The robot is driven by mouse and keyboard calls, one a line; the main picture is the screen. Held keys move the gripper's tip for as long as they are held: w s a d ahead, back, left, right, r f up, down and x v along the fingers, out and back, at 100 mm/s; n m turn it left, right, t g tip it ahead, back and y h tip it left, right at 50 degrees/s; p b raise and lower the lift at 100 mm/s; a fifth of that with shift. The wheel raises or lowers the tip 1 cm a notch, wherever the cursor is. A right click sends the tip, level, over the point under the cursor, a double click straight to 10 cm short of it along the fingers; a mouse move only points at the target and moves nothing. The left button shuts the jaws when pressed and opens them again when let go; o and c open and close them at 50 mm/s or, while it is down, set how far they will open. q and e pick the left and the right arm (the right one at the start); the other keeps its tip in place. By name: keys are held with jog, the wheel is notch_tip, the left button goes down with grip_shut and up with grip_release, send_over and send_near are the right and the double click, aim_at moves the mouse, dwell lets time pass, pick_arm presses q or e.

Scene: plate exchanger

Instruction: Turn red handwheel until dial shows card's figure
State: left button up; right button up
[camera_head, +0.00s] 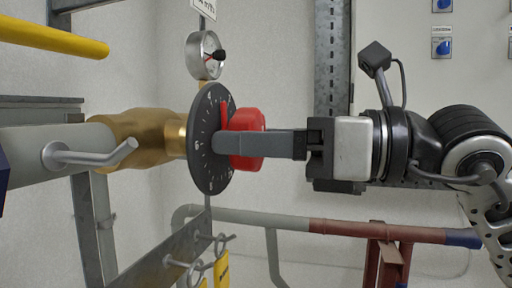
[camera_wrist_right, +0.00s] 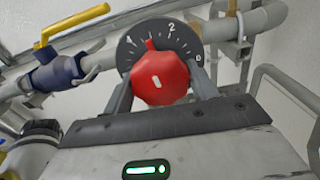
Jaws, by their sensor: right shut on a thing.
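The red handwheel (camera_head: 246,139) sits in front of a round black dial (camera_head: 205,160) with white figures, on a brass valve body (camera_head: 143,138). My right gripper (camera_head: 228,143) comes in from the right and is shut on the handwheel. In the right wrist view the handwheel (camera_wrist_right: 160,79) lies between the two fingers (camera_wrist_right: 161,88). There the dial (camera_wrist_right: 175,38) shows 4, 2 and 0, and the wheel's red pointer stands between 4 and 2. A white card (camera_head: 204,7) at the top is cut off, and its figure is unreadable. My left gripper is not in view.
A pressure gauge (camera_head: 206,55) stands just above the dial. A yellow bar (camera_head: 52,37) crosses the upper left. A grey pipe with a lever handle (camera_head: 95,155) is at left. Yellow tags (camera_head: 221,270) hang below. A panel with blue knobs (camera_head: 442,47) is at upper right.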

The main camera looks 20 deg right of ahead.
jog(key=n+b, duration=0.2)
jog(key=n, duration=0.2)
jog(key=shift+f+n, duration=0.1)
jog(key=shift+n, duration=0.2)
jog(key=shift+n+b, duration=0.6)
jog(key=shift+n, duration=0.3)
jog(key=n+b, duration=0.1)
jog(key=n, duration=0.1)
jog(key=shift+n, duration=0.4)
jog(key=n+b, duration=0.1)
jog(key=n, duration=0.3)
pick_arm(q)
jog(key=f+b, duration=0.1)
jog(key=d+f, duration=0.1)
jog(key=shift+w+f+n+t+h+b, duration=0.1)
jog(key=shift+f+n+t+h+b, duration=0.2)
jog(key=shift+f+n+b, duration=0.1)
pick_arm(e)
jog(key=n, duration=0.6)
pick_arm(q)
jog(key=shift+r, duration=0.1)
pick_arm(e)
jog(key=o, duration=1)
